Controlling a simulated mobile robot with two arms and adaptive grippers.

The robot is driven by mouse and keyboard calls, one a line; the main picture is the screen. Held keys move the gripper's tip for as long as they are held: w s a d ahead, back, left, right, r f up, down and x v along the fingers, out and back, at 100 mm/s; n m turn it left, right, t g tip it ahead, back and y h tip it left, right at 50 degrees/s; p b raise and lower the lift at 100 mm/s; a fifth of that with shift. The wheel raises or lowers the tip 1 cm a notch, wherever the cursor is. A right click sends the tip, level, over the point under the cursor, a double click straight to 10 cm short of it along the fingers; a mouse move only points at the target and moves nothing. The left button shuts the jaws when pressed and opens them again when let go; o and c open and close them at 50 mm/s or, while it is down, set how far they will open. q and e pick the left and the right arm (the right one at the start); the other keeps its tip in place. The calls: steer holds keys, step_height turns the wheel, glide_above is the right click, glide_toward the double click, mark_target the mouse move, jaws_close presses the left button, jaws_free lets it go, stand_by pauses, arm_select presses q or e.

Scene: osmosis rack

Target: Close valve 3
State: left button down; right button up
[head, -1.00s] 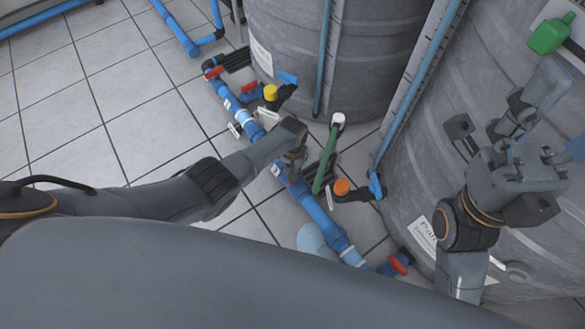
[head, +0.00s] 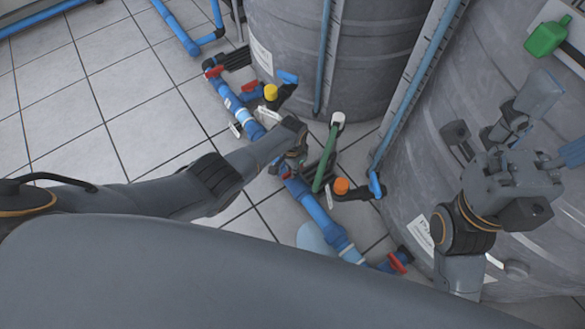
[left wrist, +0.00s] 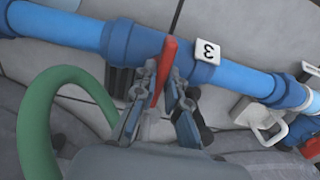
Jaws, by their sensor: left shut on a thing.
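Valve 3 is on the blue pipe, with its white "3" label (left wrist: 207,51) beside it in the left wrist view. Its red handle (left wrist: 165,70) stands roughly across the pipe (left wrist: 70,30). My left gripper (left wrist: 163,92) is shut on this handle, with a finger on each side. In the head view my left gripper (head: 297,150) reaches down over the pipe and hides most of the valve. My right gripper (head: 495,118) is open and empty at the right, in front of the grey tank.
A green pipe (head: 327,158) rises close beside my left gripper, near an orange cap (head: 341,186). Other red valve handles sit along the pipe, one at the lower right (head: 398,263) and one at the upper left (head: 214,71). Grey tanks (head: 345,60) stand behind. Tiled floor on the left is clear.

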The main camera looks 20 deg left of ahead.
stand_by(0.4)
arm_select(q)
steer(key=c, duration=1.4)
jaws_free()
steer(key=shift+r, duration=0.15)
step_height(320, 180, up, 12)
steer(key=shift+f, duration=0.15)
